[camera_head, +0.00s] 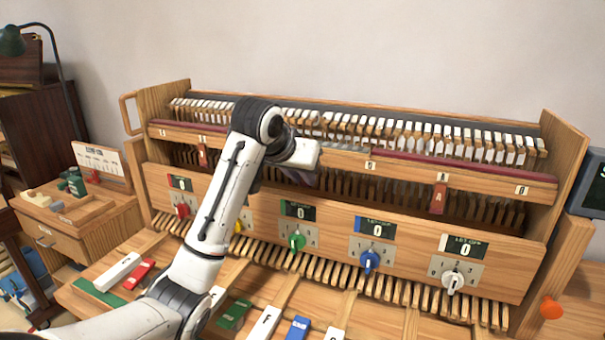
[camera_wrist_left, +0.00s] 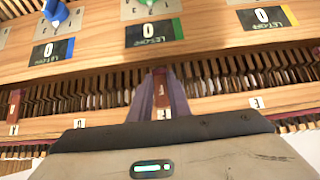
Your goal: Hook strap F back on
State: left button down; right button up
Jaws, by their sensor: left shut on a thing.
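My left gripper (camera_head: 304,178) is at the rail of the piano action, mostly hidden behind my arm and wrist in the head view. In the left wrist view its two dark purple fingers (camera_wrist_left: 161,80) are shut on a red-brown strap (camera_wrist_left: 160,92). A small white label shows on the rail between the fingers; its letter is too small to read surely. I cannot tell whether the strap is hooked at its end. Another red strap (camera_head: 438,199) marked A hangs from the rail at the right. One more red strap (camera_head: 203,155) hangs at the left. My right gripper is not in view.
Below the rail is a wooden panel with counters and coloured knobs, such as the green knob (camera_head: 297,241) and the blue knob (camera_head: 370,261). Blocks marked with letters, such as a white F block (camera_head: 264,325), lie in front.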

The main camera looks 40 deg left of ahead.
pick_arm(q)
jog(key=shift+s+g, duration=0.15)
jog(key=shift+g, duration=0.45)
jog(key=c, duration=1.6)
grip_release()
jog(key=shift+c, duration=0.2)
jog(key=shift+r, duration=0.1)
jog(key=v, duration=1)
jog(key=shift+s+a+r, duration=0.1)
jog(key=shift+a, duration=0.05)
